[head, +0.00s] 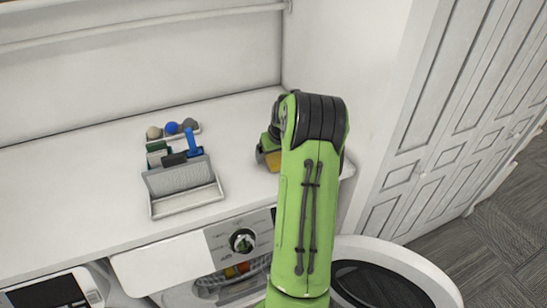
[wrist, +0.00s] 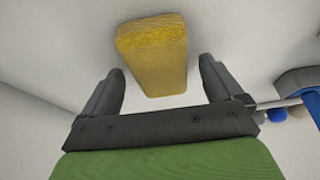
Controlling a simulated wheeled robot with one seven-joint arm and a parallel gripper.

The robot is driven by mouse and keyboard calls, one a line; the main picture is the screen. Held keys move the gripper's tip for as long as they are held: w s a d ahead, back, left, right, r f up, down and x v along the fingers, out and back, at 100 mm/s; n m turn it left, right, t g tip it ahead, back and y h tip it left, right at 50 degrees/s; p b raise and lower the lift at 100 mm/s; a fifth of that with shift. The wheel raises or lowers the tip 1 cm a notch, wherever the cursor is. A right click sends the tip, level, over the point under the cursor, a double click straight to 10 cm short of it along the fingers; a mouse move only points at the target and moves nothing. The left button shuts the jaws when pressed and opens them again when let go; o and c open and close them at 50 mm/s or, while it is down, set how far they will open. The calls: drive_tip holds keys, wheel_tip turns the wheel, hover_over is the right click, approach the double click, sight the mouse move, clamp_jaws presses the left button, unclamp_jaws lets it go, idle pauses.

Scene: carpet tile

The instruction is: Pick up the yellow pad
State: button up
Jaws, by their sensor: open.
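The yellow pad (wrist: 153,60) is a rough-faced, tapered block on the white counter, seen in the wrist view just beyond and between the fingertips. In the head view a small yellow part of it (head: 272,160) shows beside my arm, which hides the rest. My gripper (wrist: 162,72) is open, with one dark finger at each side of the pad's near end. No finger visibly touches the pad. In the head view my gripper is mostly hidden behind my green arm.
A light grey caddy (head: 187,202) stands on the counter to the left, holding a blue-handled tool (head: 193,142) and other items. A blue ball (head: 171,127) is behind it. A wall rises behind and to the right. An open washer door (head: 400,262) is below.

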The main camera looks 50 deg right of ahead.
sight(274, 155)
drive_tip(key=shift+s+a+r, duration=0.1)
drive_tip(key=shift+c, duration=0.2)
drive_tip(key=c, duration=1.2)
wheel_tip(274, 155, up, 10)
drive_tip(key=shift+p, duration=0.45)
